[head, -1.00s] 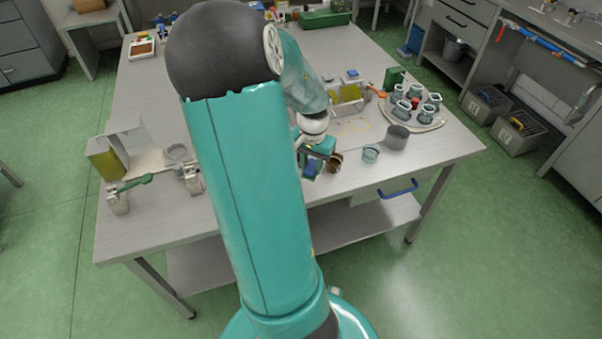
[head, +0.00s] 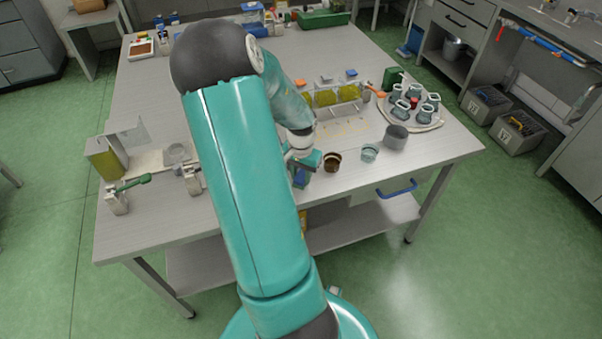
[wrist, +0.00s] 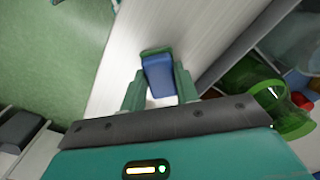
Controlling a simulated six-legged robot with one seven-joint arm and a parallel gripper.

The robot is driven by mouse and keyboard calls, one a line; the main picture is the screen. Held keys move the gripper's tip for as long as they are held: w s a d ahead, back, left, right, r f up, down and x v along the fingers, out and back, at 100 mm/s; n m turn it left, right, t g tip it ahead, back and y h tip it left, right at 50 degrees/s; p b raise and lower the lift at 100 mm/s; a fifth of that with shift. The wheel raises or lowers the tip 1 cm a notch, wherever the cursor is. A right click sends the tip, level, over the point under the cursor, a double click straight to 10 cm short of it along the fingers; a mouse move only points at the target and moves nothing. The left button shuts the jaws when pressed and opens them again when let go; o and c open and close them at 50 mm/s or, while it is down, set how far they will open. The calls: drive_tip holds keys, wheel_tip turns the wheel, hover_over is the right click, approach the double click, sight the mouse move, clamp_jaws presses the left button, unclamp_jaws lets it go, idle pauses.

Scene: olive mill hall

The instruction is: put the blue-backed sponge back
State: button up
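My gripper (head: 303,170) is near the table's front edge in the head view, left of a brown cup. In the wrist view my gripper (wrist: 160,88) has its two green fingers on either side of a blue block with a green end, apparently the blue-backed sponge (wrist: 158,75). The fingers appear to touch its sides. The blue shows below the gripper in the head view as the sponge (head: 300,179). The sponge's other faces are hidden. I cannot pick out its resting place.
The brown cup (head: 332,161), a glass cup (head: 370,152) and a grey pot (head: 395,137) stand right of my gripper. Behind are a rack (head: 335,103) with yellow-green contents and a round tray (head: 436,124) of jars.

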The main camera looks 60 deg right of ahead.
sight(301, 176)
drive_tip(key=o, duration=0.3)
drive_tip(key=shift+o, duration=0.2)
drive_tip(key=shift+r, duration=0.1)
wheel_tip(301, 176, up, 12)
drive_tip(key=w+a+r+n+t, duration=0.1)
drive_tip(key=w+a+r+n, duration=0.25)
drive_tip(key=a, duration=0.35)
drive_tip(key=w+a+r+n+t, duration=0.1)
drive_tip(key=w+a+r+n, duration=0.15)
drive_tip(key=w+a, duration=0.35)
drive_tip(key=w+a+r+n+t, duration=0.1)
drive_tip(key=w+a+r+n, duration=0.25)
drive_tip(key=a, duration=0.55)
drive_tip(key=s+a+r+n+t, duration=0.1)
drive_tip(key=s+a+r+n, duration=0.1)
drive_tip(key=a, duration=0.4)
drive_tip(key=s+a+r+n, duration=0.2)
drive_tip(key=a+n, duration=0.1)
drive_tip(key=a, duration=0.4)
drive_tip(key=s+a+r+n+t, duration=0.1)
drive_tip(key=s+a+r+n, duration=0.1)
drive_tip(key=a, duration=0.5)
drive_tip(key=shift+a+r+n+t, duration=0.15)
drive_tip(key=shift+r+n+t, duration=0.15)
drive_tip(key=shift+r+n, duration=0.35)
